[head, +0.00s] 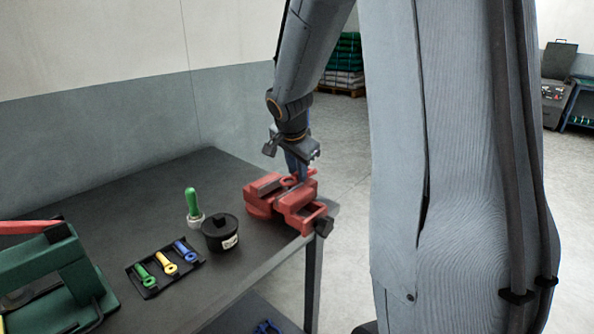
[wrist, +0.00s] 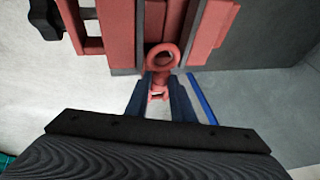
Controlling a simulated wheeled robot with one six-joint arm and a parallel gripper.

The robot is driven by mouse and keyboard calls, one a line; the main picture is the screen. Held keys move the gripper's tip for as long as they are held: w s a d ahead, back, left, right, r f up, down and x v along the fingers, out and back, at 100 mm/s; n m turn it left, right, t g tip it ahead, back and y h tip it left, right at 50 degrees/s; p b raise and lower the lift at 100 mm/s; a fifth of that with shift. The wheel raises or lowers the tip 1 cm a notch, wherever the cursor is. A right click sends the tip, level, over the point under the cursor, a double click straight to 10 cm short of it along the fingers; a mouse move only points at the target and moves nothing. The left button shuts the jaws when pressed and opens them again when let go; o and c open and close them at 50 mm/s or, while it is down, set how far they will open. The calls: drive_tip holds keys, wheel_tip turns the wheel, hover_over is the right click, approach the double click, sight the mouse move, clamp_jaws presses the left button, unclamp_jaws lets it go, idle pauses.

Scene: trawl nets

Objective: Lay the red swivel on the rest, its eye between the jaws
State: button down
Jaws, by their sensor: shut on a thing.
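The red swivel (wrist: 162,57) is held in my gripper (wrist: 160,84), its ring-shaped eye pointing away from the fingers. In the wrist view the eye lies in the gap between the grey-faced jaws of the red vise (wrist: 115,30); I cannot tell whether it touches them. My gripper also shows in the head view (head: 300,174), pointing down over the vise (head: 262,195) at the table's right end. The swivel's eye (head: 289,181) shows at the vise top. I cannot make out the rest, nor whether the swivel bears on it.
A green frame (head: 55,270) stands at left. The table's back part is clear.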

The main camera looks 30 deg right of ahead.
drive_tip(key=shift+f+b, duration=0.35)
drive_tip(key=shift+b, duration=0.15)
drive_tip(key=c, duration=1.5)
unclamp_jaws()
drive_tip(key=shift+c, duration=0.2)
drive_tip(key=shift+f, duration=0.1)
drive_tip(key=shift+s, duration=0.15)
